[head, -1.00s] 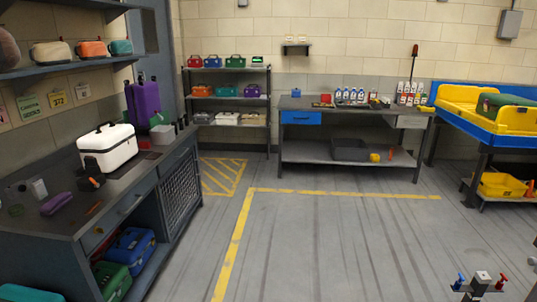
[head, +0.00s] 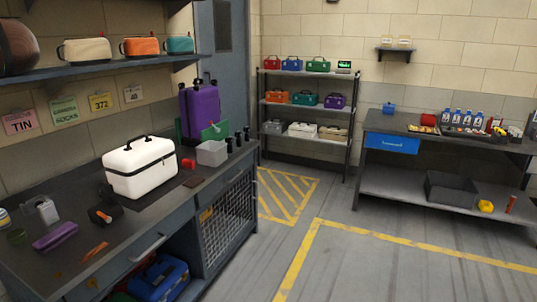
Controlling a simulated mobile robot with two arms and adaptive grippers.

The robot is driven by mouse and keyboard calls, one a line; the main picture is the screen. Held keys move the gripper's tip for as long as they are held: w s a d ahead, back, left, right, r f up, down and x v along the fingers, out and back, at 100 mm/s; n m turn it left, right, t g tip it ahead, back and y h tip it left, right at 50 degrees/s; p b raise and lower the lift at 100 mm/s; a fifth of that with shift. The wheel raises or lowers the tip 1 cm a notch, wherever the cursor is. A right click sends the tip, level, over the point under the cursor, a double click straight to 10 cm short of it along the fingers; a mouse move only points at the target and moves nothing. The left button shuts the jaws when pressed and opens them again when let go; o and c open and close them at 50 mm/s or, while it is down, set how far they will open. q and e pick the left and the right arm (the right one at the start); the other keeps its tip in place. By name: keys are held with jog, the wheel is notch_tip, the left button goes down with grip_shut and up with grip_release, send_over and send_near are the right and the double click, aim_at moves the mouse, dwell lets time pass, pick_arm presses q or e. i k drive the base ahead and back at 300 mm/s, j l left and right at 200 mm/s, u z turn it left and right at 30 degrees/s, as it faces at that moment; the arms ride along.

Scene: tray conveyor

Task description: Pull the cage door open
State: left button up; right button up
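The cage door (head: 229,222) is a wire-mesh panel in a dark frame at the right end of the left workbench (head: 120,232), under its top. It looks closed. What lies behind the mesh is too dark to tell. Neither of my grippers shows in the head view now.
A blue toolbox (head: 160,279) sits on the lower shelf. The floor (head: 340,268) right of the cage is clear.

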aim_at(206, 274)
jog(key=i+l+u, duration=0.55)
jog(key=i+l, duration=0.15)
jog(key=l, duration=0.15)
jog(key=i+l+u, duration=0.3)
jog(key=l, duration=0.25)
jog(key=i+l, duration=0.1)
jog(key=i, duration=0.3)
jog(key=i+l+u, duration=0.1)
jog(key=i, duration=0.35)
